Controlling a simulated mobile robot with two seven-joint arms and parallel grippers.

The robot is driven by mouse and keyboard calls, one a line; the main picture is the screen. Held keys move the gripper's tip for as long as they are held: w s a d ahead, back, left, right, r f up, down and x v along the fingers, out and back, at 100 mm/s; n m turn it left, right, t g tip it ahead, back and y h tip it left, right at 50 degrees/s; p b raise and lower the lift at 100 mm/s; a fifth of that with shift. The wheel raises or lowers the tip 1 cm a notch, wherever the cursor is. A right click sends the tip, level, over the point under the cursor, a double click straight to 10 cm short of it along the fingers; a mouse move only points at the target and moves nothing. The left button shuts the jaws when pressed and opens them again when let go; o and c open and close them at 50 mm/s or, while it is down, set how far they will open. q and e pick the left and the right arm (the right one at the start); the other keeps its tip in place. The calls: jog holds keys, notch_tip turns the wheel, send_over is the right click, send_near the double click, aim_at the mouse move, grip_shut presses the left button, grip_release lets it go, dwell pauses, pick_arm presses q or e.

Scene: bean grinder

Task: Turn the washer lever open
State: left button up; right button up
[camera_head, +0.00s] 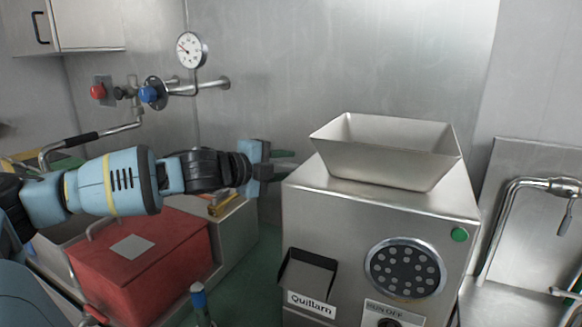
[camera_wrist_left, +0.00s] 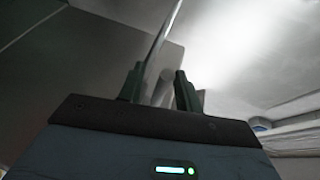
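No part is clearly marked as the washer lever. A bent metal pipe with a black grip (camera_head: 82,139) is on the left, below a blue knob (camera_head: 148,94) and a red knob (camera_head: 97,91) on the wall. A curved metal tap (camera_head: 515,190) with a small hanging handle (camera_head: 565,217) stands at the far right. My left gripper (camera_head: 284,165) points right, beside the grinder's upper left edge, away from all of these. Its two dark fingers (camera_wrist_left: 158,88) are apart, and a thin bright metal edge shows between or beyond them. My right gripper is out of view.
The steel grinder (camera_head: 325,220) with its hopper (camera_head: 390,150) fills the middle right, close to my left gripper. A red box (camera_head: 145,265) lies below my left arm. A pressure gauge (camera_head: 191,50) is on the back wall. A blue-topped object (camera_head: 198,298) stands at the bottom.

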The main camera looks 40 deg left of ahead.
pick_arm(q)
jog(key=shift+s+r, duration=0.2)
jog(key=shift+s, duration=0.15)
jog(key=shift+c, duration=1.4)
grip_shut()
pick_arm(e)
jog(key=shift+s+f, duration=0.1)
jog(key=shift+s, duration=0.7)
